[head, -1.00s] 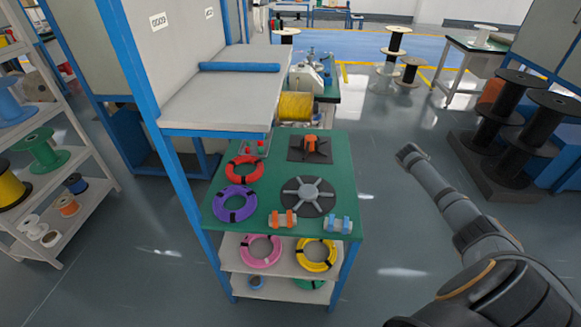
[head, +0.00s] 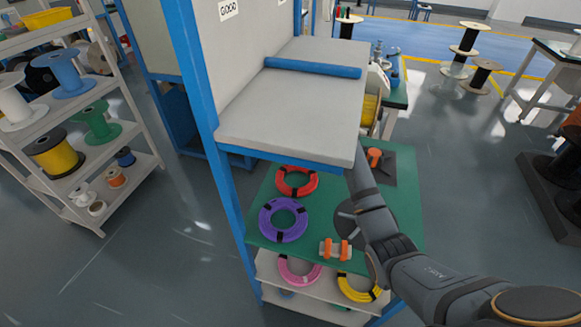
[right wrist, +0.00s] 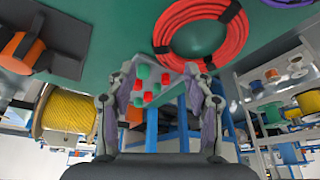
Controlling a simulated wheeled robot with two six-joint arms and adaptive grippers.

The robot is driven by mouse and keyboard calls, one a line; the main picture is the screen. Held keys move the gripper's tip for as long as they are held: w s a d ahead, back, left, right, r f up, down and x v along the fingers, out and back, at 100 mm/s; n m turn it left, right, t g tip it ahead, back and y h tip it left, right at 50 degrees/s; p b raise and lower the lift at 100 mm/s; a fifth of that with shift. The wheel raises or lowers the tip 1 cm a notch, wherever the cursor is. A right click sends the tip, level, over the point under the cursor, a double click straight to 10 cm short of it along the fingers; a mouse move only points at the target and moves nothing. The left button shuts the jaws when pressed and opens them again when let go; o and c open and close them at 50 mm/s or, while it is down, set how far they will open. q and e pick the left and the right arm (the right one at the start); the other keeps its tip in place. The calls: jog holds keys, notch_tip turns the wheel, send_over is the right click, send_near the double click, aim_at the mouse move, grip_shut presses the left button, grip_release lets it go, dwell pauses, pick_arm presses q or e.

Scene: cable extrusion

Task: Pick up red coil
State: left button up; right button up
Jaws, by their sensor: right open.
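The red coil (head: 281,183) lies flat on the green tabletop (head: 408,215), just below the edge of the raised grey shelf. In the right wrist view the red coil (right wrist: 240,36) shows at the top, with black ties on it. My right gripper (right wrist: 163,78) is open and empty there, its two fingers apart and the coil beyond them, up and right. In the head view my right arm reaches over the table, and its gripper end is hidden behind the grey shelf. My left gripper is not in view.
A purple coil (head: 268,222) lies close to the red one. The grey shelf (head: 290,125) overhangs the table's back left. A button panel (right wrist: 150,88) and a yellow spool (right wrist: 68,110) show in the wrist view.

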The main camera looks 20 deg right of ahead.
aim_at(313, 173)
jog(key=shift+a+f, duration=0.15)
jog(key=shift+f, duration=0.45)
jog(key=x, duration=0.2)
jog(key=shift+w+f, duration=0.5)
jog(key=shift+f, duration=0.3)
jog(key=x, duration=0.4)
jog(key=shift+w+f, duration=0.2)
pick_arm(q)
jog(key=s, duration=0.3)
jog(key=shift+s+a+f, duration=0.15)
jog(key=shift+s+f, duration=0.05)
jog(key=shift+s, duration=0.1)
pick_arm(e)
grip_shut()
